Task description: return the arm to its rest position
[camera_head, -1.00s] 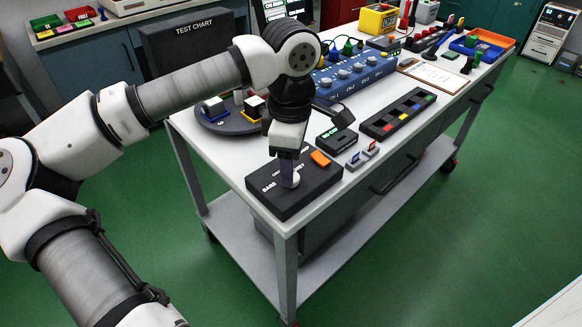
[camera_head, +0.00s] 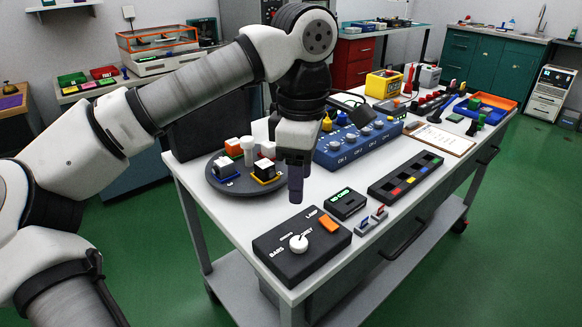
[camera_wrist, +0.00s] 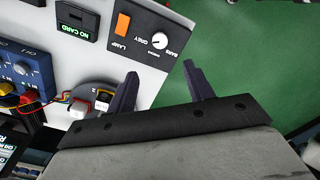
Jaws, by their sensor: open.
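My gripper (camera_head: 296,184) hangs fingers-down above the white table (camera_head: 222,216), just behind the black control box (camera_head: 326,258) with its white knob (camera_head: 299,243) and orange lamp switch. It holds nothing. In the wrist view my gripper (camera_wrist: 160,84) shows two dark fingers spread wide apart with nothing between them. The control box (camera_wrist: 140,48) lies beyond the fingertips there. The knob is free of the fingers. My arm reaches in from the left of the head view, bent at the elbow and wrist.
Near my gripper are the round dark tray (camera_head: 216,184) with small blocks, the "NO CARD" reader (camera_head: 345,203), the blue channel box (camera_head: 335,154) and a slotted strip (camera_head: 404,178). Green floor (camera_head: 500,240) is clear at right.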

